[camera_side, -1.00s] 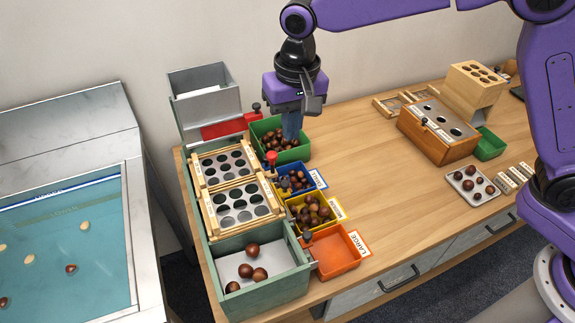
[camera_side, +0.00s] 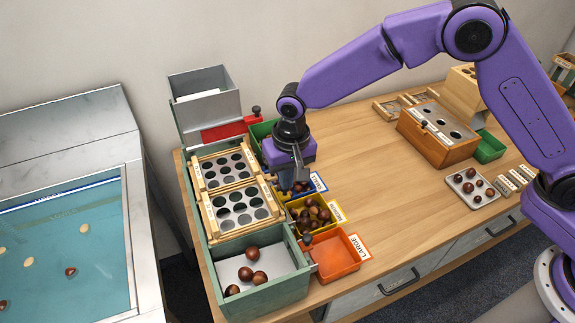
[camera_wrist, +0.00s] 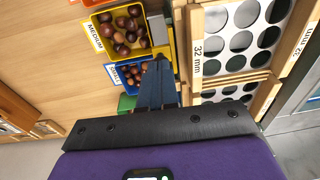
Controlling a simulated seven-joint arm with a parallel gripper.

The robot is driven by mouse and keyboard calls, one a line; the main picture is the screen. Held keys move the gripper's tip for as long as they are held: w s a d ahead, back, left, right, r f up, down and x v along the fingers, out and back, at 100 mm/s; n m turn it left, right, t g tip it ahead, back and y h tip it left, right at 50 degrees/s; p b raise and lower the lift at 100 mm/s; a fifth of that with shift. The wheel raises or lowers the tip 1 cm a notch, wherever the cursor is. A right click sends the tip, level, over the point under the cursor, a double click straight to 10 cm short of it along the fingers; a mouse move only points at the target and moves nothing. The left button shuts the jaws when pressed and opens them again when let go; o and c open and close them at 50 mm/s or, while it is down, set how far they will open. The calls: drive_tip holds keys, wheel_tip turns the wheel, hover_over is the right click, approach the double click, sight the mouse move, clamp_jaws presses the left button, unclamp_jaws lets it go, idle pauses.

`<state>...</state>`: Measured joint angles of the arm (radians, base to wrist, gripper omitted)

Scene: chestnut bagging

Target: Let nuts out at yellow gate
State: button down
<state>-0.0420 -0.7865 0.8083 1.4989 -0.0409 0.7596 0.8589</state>
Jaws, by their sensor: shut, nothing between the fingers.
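The yellow bin (camera_side: 328,225), labelled MEDIUM in the wrist view (camera_wrist: 143,32), holds several brown chestnuts. It stands beside the sieve box. A small yellow part (camera_wrist: 163,50) between bin and box shows just beyond my fingertips in the wrist view; I cannot clearly make out the gate or its position. My gripper (camera_side: 287,185) is shut and empty, pointing down between the blue and yellow bins next to the box. Its blue fingers also show in the wrist view (camera_wrist: 159,66). Contact with the gate cannot be told.
The blue bin (camera_side: 319,184) is partly hidden behind my gripper. An empty orange bin (camera_side: 346,261) stands in front, beside a green tray (camera_side: 296,287) with several large chestnuts. Sieves (camera_side: 207,213) with round holes lie left of my gripper. The table's middle (camera_side: 370,180) is clear.

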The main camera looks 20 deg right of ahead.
sight(287, 192)
drive_tip(key=shift+f, duration=0.25)
drive_tip(key=shift+f, duration=2)
wheel_tip(287, 192, up, 14)
drive_tip(key=s+d+r+n, duration=0.3)
drive_tip(key=s+d+n, duration=0.9)
drive_tip(key=s+d, duration=1.6)
drive_tip(key=shift+s+d+n+g, duration=0.3)
drive_tip(key=shift+d, duration=0.1)
